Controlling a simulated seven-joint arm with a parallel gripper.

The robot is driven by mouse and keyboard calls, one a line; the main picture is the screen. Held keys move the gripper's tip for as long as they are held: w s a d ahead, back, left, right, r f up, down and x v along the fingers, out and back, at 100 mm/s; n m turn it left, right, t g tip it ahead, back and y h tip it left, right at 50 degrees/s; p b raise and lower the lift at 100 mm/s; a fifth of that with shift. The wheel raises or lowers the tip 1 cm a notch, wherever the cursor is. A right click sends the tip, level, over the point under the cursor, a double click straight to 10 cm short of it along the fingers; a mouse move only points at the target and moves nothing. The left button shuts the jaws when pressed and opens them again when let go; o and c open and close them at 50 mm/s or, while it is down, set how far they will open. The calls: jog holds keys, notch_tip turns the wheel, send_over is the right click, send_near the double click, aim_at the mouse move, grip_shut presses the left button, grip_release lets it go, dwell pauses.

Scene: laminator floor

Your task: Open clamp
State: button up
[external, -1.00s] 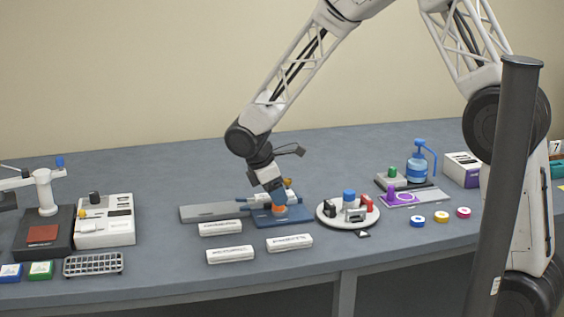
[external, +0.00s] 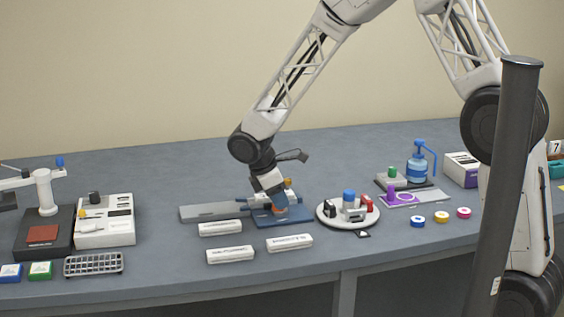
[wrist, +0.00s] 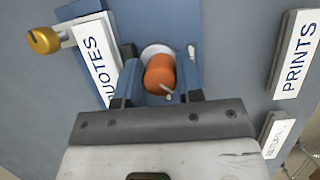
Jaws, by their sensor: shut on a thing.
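The clamp has an orange knob (wrist: 160,72) on a blue base plate (external: 296,214), beside a long grey bed (external: 205,213). My gripper (wrist: 160,82) is shut on the orange knob, with one finger on each side of it in the wrist view. A small pale pin shows beside the knob there. In the external view my gripper (external: 279,204) points down onto the blue plate and mostly covers the knob. A yellow-brown knob (wrist: 43,40) shows at the upper left of the wrist view. The clamp's jaw cannot be made out behind my gripper.
White label blocks lie close in front: QUOTES (wrist: 95,55), PRINTS (wrist: 297,55) and a third one (external: 231,254). A round white tray (external: 330,219) with small parts stands to the right. The bench between the left machine (external: 105,222) and the grey bed is clear.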

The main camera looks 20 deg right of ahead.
jog(key=shift+m, duration=0.5)
jog(key=m+g, duration=0.1)
jog(key=m, duration=0.2)
jog(key=shift+m+g, duration=0.3)
jog(key=shift+g, duration=0.1)
jog(key=shift+m+g+y, duration=0.6)
jog(key=shift+m+g, duration=0.1)
jog(key=shift+m, duration=1.5)
jog(key=o, duration=0.9)
jog(key=v, duration=0.8)
jog(key=shift+d, duration=0.1)
